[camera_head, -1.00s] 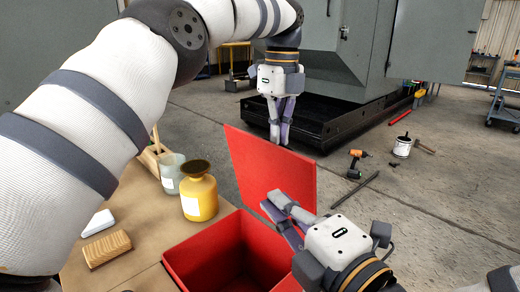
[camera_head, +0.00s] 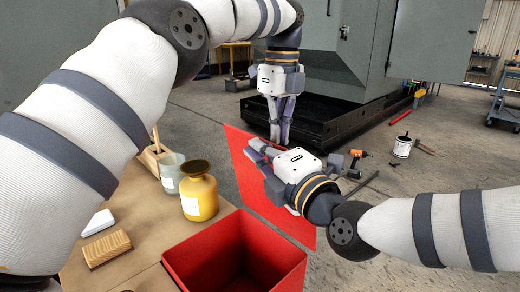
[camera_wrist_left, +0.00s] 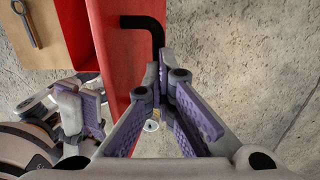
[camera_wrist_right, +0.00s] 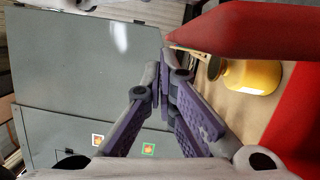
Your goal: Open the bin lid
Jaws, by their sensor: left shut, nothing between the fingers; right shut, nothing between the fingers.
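The red bin (camera_head: 192,259) stands at the bottom centre of the head view, and I can see into its open top. Its red lid (camera_head: 247,184) stands raised and steeply tilted behind the bin. In the left wrist view the lid (camera_wrist_left: 113,65) shows edge-on, with a black bent handle (camera_wrist_left: 150,22) on its outer side. My left gripper (camera_head: 276,141) points down beyond the lid, shut and empty, with its fingertips close to the handle. My right gripper (camera_head: 255,150) is shut and empty on the bin side of the lid, covering part of it. Whether either touches the lid is unclear.
A yellow bottle (camera_head: 200,192), a grey-green jar (camera_head: 171,173), a wooden block (camera_head: 107,249) and a white piece (camera_head: 98,223) are on the brown tabletop (camera_head: 143,225) left of the bin. A grey machine (camera_head: 335,55) stands behind. Tools and a white can (camera_head: 402,147) lie on the floor at right.

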